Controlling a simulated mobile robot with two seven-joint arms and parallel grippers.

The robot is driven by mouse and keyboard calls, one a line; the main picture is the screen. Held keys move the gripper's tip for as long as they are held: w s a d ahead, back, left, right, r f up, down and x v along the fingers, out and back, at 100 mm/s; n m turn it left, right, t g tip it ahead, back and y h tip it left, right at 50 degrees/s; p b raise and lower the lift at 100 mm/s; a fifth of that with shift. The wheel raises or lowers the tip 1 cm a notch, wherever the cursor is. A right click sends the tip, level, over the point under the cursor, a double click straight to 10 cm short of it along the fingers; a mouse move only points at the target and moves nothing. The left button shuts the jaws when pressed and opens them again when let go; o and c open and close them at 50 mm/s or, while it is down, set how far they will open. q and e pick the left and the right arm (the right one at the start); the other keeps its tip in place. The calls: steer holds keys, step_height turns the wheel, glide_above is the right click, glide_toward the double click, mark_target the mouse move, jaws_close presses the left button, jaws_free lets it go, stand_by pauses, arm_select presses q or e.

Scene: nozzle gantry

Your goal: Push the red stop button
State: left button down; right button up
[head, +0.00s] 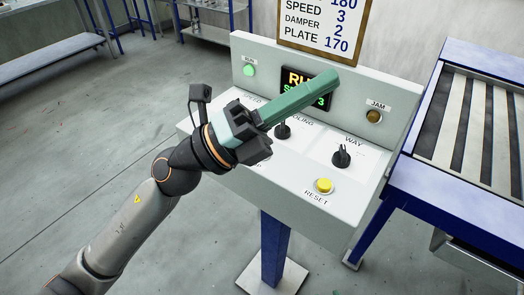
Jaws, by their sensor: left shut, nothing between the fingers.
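No red stop button shows in the head view; my left arm and gripper cover part of the panel where it may be. The control panel (300,187) is a pale grey sloped box on a blue post. My left gripper (329,82) is shut and empty. Its long green fingers lie over the panel's upper part, pointing up and right, and overlap the lit display (296,78) in the picture. I cannot tell how far above the panel they are. My right gripper is not in view.
The panel has a green run lamp (249,71), an amber jam lamp (374,117), a cooling knob (282,130), a way knob (341,157) and a yellow reset button (324,186). A blue-framed slatted conveyor (468,130) stands close on the right. Open floor (90,150) lies left.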

arm_select(q)
steer(key=s+d+f+m+g+y, duration=0.4)
steer(key=d+m+g+y, duration=0.15)
steer(key=m, duration=0.35)
step_height(320, 180, down, 5)
steer(key=w+a+m+t+y, duration=0.1)
steer(key=w+a+m+y, duration=0.15)
steer(key=y, duration=0.25)
steer(key=w+a+t+y+b, duration=0.1)
steer(key=w+a+t+y, duration=0.7)
steer(key=w+a, duration=0.2)
steer(key=shift+w+r+y, duration=0.3)
steer(key=shift+w+y, duration=0.05)
steer(key=shift+w, duration=0.6)
steer(key=shift+f+m, duration=0.15)
steer(key=shift+m, duration=0.1)
